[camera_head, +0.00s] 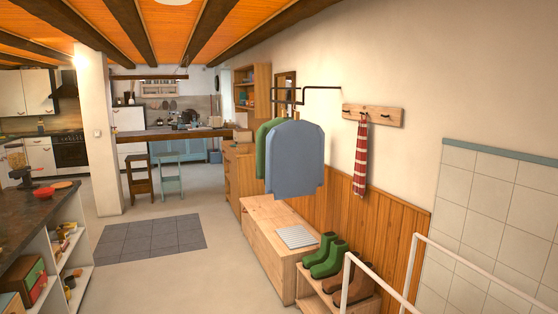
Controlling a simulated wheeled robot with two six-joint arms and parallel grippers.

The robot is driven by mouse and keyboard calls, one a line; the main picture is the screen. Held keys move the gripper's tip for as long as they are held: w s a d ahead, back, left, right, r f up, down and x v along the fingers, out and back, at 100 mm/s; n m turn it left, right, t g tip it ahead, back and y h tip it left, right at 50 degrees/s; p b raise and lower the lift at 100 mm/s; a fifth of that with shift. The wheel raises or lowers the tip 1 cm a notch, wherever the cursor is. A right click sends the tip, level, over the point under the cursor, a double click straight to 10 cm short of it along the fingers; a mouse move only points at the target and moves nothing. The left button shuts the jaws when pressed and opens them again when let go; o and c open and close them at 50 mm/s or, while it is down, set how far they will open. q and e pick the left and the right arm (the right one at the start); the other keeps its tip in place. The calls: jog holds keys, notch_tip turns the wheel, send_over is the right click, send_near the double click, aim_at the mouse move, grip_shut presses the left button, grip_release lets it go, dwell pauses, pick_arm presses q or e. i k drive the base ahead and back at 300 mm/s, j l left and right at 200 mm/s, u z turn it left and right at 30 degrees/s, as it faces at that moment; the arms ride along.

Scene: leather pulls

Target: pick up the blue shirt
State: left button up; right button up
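The blue shirt (295,160) hangs from a dark wall-mounted rail (308,88) right of the middle in the head view. A green shirt (263,148) hangs beside it on the left, partly hidden behind the blue one. The blue shirt hangs above a wooden chest, clear of its top. Neither of my grippers is in view.
Below the shirts stands a long wooden chest (262,240) with a pale slatted item (295,237) on top. Green boots (327,257) and brown boots stand on a low rack. A white rail (400,275) crosses the lower right. The floor (175,270) left of the chest is clear.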

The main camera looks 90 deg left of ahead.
aim_at(295, 157)
jog(key=u, duration=2.7)
